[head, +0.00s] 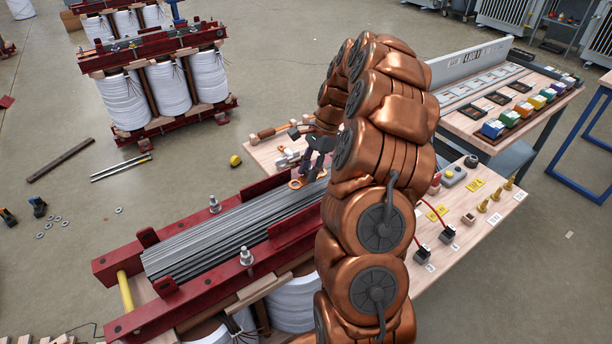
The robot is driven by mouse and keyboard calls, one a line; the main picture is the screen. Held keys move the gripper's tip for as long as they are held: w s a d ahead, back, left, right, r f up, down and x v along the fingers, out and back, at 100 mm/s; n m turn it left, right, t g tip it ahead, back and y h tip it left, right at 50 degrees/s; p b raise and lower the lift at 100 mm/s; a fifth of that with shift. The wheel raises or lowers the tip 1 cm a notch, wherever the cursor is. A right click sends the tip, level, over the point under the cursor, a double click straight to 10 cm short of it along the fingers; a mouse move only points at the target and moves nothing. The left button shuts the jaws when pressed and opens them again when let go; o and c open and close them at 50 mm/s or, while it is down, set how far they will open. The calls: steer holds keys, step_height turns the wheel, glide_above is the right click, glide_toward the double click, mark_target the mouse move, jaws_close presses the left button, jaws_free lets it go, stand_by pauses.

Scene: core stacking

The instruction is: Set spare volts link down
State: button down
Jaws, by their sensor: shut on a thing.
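My gripper (314,168) is small and dark in the head view, to the left of my copper-coloured arm, which hides part of it. It is shut on a small copper link (296,183) with a ring-shaped end. The link is at the back end of the grey laminated core (215,232), near the pale wooden bench top (262,150). I cannot tell whether the link touches a surface below it.
Red clamp beams (190,303) with upright bolts flank the core. The bench at right holds black-and-red leads (447,234), yellow tags and brass posts (482,206). My arm blocks the middle.

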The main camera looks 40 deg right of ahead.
mark_target(306, 176)
steer(key=shift+w+a, duration=0.2)
steer(key=shift+w, duration=0.2)
steer(key=shift+w+a+f, duration=0.1)
steer(key=shift+w+f, duration=0.05)
steer(key=shift+f, duration=0.15)
steer(key=shift+f+p, duration=0.45)
steer(key=shift+f, duration=1.05)
steer(key=shift+f, duration=0.1)
steer(key=c, duration=0.8)
jaws_free()
steer(key=shift+c, duration=0.2)
steer(key=b+v, duration=0.1)
steer(key=v, duration=1.1)
steer(key=shift+b, duration=0.35)
